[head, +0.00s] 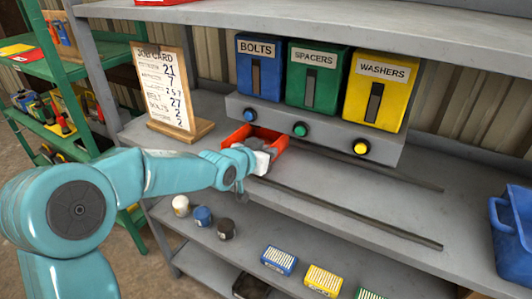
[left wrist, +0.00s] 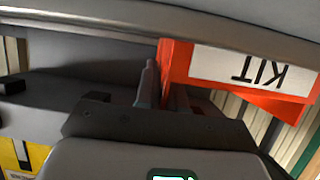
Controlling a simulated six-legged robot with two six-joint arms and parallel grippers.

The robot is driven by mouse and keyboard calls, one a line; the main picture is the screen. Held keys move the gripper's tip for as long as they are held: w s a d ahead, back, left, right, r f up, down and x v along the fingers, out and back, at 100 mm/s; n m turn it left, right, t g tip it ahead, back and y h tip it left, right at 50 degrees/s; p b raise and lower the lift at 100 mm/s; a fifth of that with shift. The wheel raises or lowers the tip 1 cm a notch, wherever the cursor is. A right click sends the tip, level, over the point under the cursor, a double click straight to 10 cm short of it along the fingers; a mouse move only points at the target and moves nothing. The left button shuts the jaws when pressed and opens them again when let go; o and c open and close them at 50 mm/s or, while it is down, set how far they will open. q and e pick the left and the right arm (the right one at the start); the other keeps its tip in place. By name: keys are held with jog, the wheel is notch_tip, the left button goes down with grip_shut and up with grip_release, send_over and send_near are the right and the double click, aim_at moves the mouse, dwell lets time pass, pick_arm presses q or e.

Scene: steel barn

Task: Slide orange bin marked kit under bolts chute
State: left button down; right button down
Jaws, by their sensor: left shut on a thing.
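The orange bin (head: 281,143) sits on the grey shelf between two dark rails, below and in front of the blue BOLTS dispenser (head: 246,83) and its blue knob (head: 250,115). The head view does not settle how far under it is. In the left wrist view the bin (left wrist: 176,60) shows its white KIT label (left wrist: 255,70) upside down. My left gripper (head: 262,160) is shut on the bin's wall. In the left wrist view its fingers (left wrist: 157,92) close on the orange edge. My arm hides part of the bin. My right gripper is not in view.
Green SPACERS (head: 300,92) and yellow WASHERS (head: 363,105) dispensers stand right of BOLTS. A job card board (head: 163,92) stands left of the bin. A blue container (head: 512,240) is at far right. The shelf between the rails right of the bin is clear.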

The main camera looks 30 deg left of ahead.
pick_arm(q)
jog(key=c, duration=1.2)
grip_release()
jog(key=shift+o, duration=0.2)
jog(key=shift+s+r, duration=0.15)
jog(key=shift+s, duration=0.15)
jog(key=v, duration=0.5)
jog(key=shift+s+r, duration=0.1)
jog(key=p+v, duration=0.3)
jog(key=v, duration=0.7)
jog(key=shift+s, duration=0.2)
